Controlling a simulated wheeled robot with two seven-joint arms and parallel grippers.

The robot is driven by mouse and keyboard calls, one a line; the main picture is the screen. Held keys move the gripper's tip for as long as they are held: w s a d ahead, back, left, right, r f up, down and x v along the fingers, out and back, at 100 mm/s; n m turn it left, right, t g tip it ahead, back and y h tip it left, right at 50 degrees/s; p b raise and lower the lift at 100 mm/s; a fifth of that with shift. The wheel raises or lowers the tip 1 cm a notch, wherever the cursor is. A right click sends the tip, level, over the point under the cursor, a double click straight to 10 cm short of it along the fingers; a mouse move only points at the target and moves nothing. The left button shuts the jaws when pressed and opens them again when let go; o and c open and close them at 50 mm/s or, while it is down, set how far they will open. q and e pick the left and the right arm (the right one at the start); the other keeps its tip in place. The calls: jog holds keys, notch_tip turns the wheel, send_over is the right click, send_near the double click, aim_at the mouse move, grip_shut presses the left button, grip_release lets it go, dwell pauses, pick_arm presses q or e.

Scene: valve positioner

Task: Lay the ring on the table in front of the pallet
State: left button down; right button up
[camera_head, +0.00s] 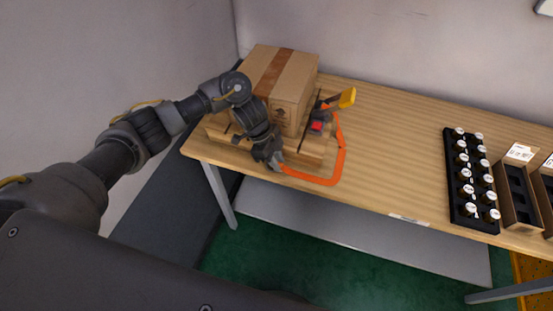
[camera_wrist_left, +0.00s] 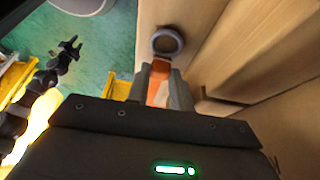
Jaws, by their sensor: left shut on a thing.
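The grey ring (camera_wrist_left: 167,42) shows in the left wrist view just beyond my left fingertips, against wood near an edge with green floor beyond. An orange strap piece (camera_wrist_left: 158,88) sits between the fingers (camera_wrist_left: 163,88) and seems to lead to the ring. In the head view my left gripper (camera_head: 275,162) points down at the pallet's (camera_head: 304,153) front side and is shut. The orange strap (camera_head: 325,181) curves from it to the right and back to a yellow-handled device (camera_head: 340,100). I cannot tell whether the ring touches the table.
A cardboard box (camera_head: 290,88) stands on the pallet. A red part (camera_head: 317,126) shows beside the yellow handle. The wooden table (camera_head: 385,150) is clear to the right, up to a black rack (camera_head: 465,185) with several white-topped items and a brown bin (camera_head: 515,195).

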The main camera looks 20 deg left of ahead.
pick_arm(q)
jog(key=c, duration=1.5)
grip_release()
jog(key=shift+f, duration=0.1)
jog(key=v, duration=1.2)
